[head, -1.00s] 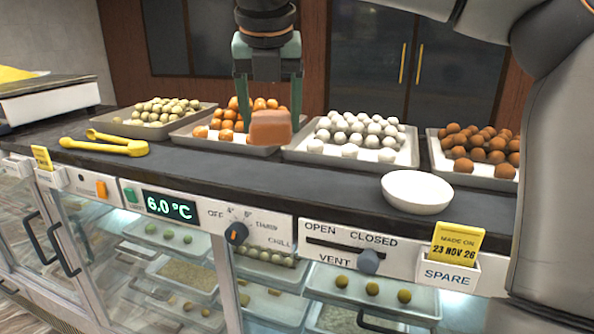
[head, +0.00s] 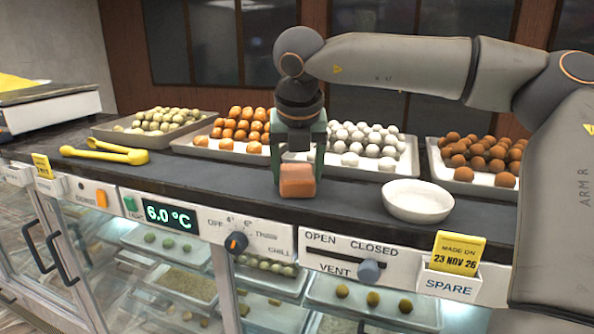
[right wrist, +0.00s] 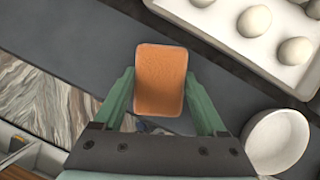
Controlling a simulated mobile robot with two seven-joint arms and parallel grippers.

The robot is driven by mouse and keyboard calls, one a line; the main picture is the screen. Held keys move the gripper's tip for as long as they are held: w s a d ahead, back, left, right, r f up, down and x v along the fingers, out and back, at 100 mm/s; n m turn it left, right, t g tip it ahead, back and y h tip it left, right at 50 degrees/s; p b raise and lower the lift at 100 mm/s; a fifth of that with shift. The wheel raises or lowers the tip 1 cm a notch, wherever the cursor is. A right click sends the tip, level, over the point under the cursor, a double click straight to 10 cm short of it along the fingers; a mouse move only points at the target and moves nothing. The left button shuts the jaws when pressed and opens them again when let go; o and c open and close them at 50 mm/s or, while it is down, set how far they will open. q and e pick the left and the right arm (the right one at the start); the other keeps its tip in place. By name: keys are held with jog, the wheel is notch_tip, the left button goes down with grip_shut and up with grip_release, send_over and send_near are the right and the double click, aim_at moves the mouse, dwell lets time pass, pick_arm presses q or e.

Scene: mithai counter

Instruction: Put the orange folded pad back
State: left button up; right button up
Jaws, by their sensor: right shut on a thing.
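The orange folded pad (head: 297,181) is a small rounded block between the fingers of my right gripper (head: 298,165). In the head view it is low over the front part of the dark counter, left of the white bowl; I cannot tell whether it touches the counter. In the right wrist view the pad (right wrist: 161,80) sits between the two green fingertips of the gripper (right wrist: 161,100), which is shut on it. My left gripper is not in view.
A white bowl (head: 418,201) stands right of the pad. Trays of orange sweets (head: 180,147), white sweets (head: 385,172) and brown sweets (head: 460,184) line the back. Yellow tongs (head: 105,154) lie left. The dark counter (head: 215,176) between tongs and pad is clear.

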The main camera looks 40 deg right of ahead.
jog(key=shift+f, duration=0.1)
jog(key=shift+f, duration=0.15)
jog(key=o, duration=1.1)
jog(key=shift+o, duration=0.2)
jog(key=shift+r, duration=0.4)
jog(key=v, duration=1.1)
jog(key=shift+r, duration=0.35)
jog(key=shift+a, duration=0.15)
